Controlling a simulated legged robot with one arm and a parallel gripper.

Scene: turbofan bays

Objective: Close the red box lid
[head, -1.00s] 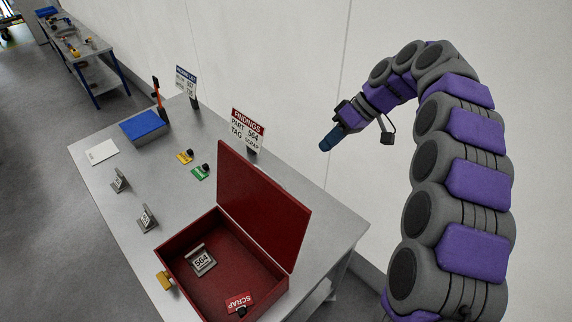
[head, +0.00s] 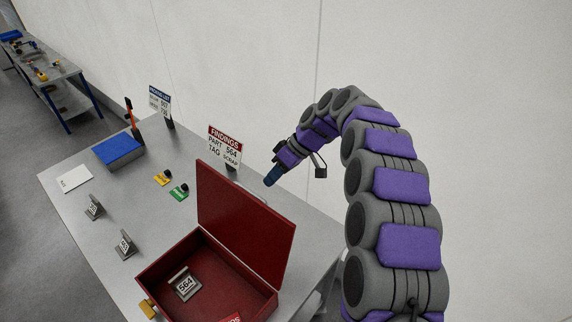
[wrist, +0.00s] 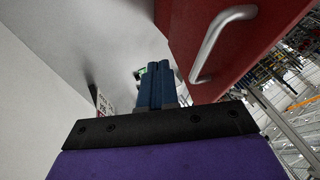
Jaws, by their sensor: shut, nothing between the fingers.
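The red box (head: 153,276) stands on the near part of the grey table with its red lid (head: 245,222) raised, leaning up at the back edge. Inside lie a grey part marked 564 (head: 185,284) and a red tag (head: 232,317), cut off by the frame.
The findings sign (head: 225,145) stands at the table's back, left of my gripper. A blue box (head: 118,149), yellow tag (head: 162,179), green tag (head: 179,193) and two grey parts (head: 94,207) lie farther left. The white wall (head: 400,60) runs behind the table.

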